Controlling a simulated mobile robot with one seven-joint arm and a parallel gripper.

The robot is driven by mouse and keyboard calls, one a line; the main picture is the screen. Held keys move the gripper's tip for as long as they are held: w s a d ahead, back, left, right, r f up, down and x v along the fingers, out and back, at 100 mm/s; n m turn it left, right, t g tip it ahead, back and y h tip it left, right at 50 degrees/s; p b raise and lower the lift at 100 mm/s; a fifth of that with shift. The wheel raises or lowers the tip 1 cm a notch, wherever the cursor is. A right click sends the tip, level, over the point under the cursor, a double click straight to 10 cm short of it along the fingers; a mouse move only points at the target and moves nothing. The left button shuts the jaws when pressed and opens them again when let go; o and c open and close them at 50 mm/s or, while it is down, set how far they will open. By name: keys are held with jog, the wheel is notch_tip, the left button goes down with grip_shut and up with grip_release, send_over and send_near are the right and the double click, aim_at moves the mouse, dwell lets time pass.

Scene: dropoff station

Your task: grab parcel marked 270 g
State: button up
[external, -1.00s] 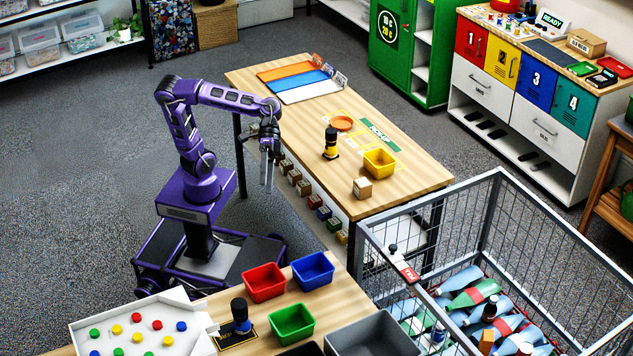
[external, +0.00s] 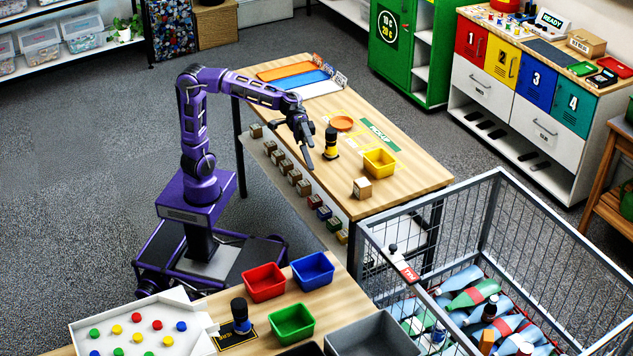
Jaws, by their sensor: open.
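Several small brown cardboard boxes (external: 286,167) stand in a row on the low shelf along the near side of the wooden table. Another small brown box (external: 362,189) sits on the tabletop near its front right corner. A larger brown box (external: 586,43) is on top of the cabinet at the back right. Any weight marks are too small to read, so I cannot tell which is the 270 g parcel. My gripper (external: 308,160) is open and empty, fingers pointing down, over the table's near edge, apart from the boxes.
The table (external: 420,170) also holds a black and yellow cylindrical item (external: 331,143), a yellow bin (external: 380,162), an orange dish (external: 342,123) and coloured trays (external: 300,83). A wire cage (external: 480,200) with bottles stands at the right. A second table with coloured bins (external: 265,282) is in front.

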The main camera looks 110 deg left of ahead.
jog(key=w+a+f+n+t+y, duration=0.1)
jog(key=w+a+f+n+y, duration=0.1)
jog(key=w+a+f+y, duration=0.3)
jog(key=a+f+n+t, duration=0.1)
jog(key=a+f, duration=0.1)
jog(key=f, duration=0.4)
jog(key=y, duration=1.8)
send_near(358, 183)
jog(key=shift+m, duration=0.4)
jog(key=b+x, duration=0.2)
jog(key=x, duration=0.9)
jog(key=shift+d, duration=0.1)
jog(key=b+x, duration=0.1)
jog(key=x, duration=0.3)
jog(key=shift+w+f, duration=0.1)
jog(key=shift+w, duration=0.05)
jog(key=shift+c, duration=0.2)
grip_shut()
